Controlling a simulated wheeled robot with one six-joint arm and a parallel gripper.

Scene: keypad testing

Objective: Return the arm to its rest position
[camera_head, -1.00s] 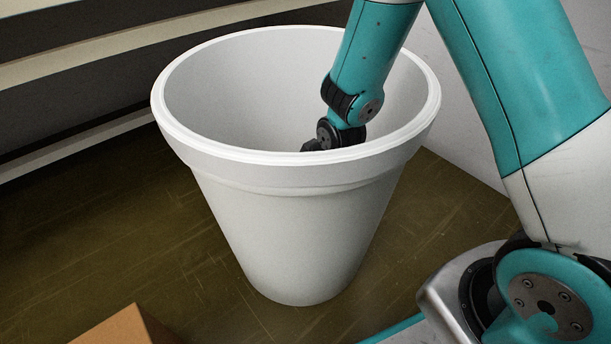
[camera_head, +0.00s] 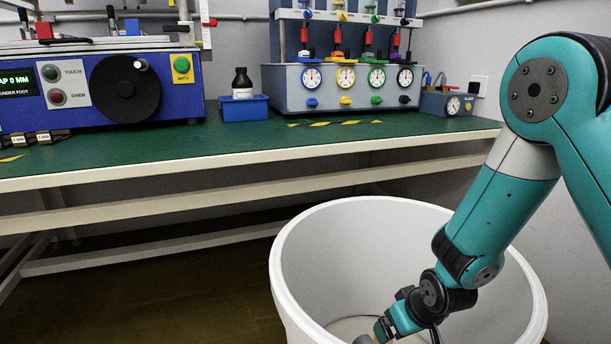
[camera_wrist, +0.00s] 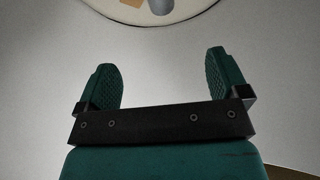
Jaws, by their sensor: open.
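My arm (camera_head: 487,225) reaches down into the white bin (camera_head: 291,292) at the lower right of the head view. My gripper (camera_head: 374,338) is inside the bin's mouth, partly cut off by the bottom edge of the picture. In the wrist view my gripper (camera_wrist: 161,64) is open, its two green ridged fingers wide apart with nothing between them. Beyond them is pale grey surface, likely the bin's inside. At the top edge of that view a tan piece (camera_wrist: 132,3) and a grey rounded thing (camera_wrist: 161,6) lie on a pale round area.
A green-topped workbench (camera_head: 230,143) runs behind the bin. On it stand a blue machine (camera_head: 75,92) with a black dial, a dark bottle (camera_head: 242,82) in a blue tray, and a gauge unit (camera_head: 345,87). A wall is close on the right. Dark floor (camera_head: 150,300) is open left of the bin.

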